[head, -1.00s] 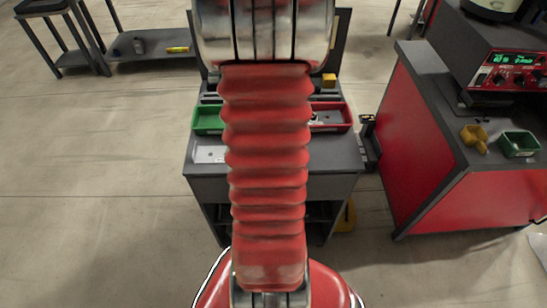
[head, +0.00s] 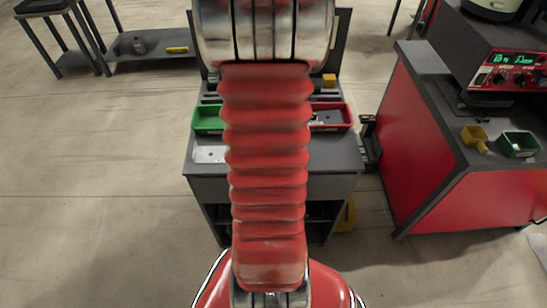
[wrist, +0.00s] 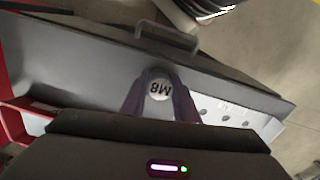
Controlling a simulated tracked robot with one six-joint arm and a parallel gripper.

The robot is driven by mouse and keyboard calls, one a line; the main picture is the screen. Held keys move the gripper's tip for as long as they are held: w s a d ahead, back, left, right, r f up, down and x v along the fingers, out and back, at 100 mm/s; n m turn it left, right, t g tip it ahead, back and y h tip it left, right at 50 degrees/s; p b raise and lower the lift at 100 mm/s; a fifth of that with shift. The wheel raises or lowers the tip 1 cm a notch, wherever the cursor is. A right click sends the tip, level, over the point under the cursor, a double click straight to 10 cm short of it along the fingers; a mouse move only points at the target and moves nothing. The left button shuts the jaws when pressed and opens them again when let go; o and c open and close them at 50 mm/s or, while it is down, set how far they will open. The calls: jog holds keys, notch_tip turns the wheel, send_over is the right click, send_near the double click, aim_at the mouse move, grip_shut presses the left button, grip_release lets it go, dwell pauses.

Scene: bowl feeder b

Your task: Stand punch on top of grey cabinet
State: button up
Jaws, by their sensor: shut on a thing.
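The punch (wrist: 160,90) shows end-on in the wrist view as a round pale end marked M8. My gripper (wrist: 161,79) is shut on it, with a dark finger on each side. The punch is over a grey surface (wrist: 85,62) with a bar handle beyond it; I cannot tell its height or any contact. In the head view, my arm hides the gripper and punch. A grey bench (head: 280,178) stands behind the arm. I cannot tell for sure which grey piece is the cabinet.
On the bench are a green bin (head: 207,119), a red bin (head: 344,117) and a pale plate with holes (head: 208,155). A red cabinet (head: 410,140) with a grey top stands at right. A low shelf table (head: 150,58) stands far left. Floor between is clear.

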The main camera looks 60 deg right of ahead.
grip_shut()
jog(key=shift+r, duration=0.15)
notch_tip(320, 180, up, 10)
jog(key=shift+f, duration=0.1)
dwell(0.5)
jog(key=shift+f, duration=0.1)
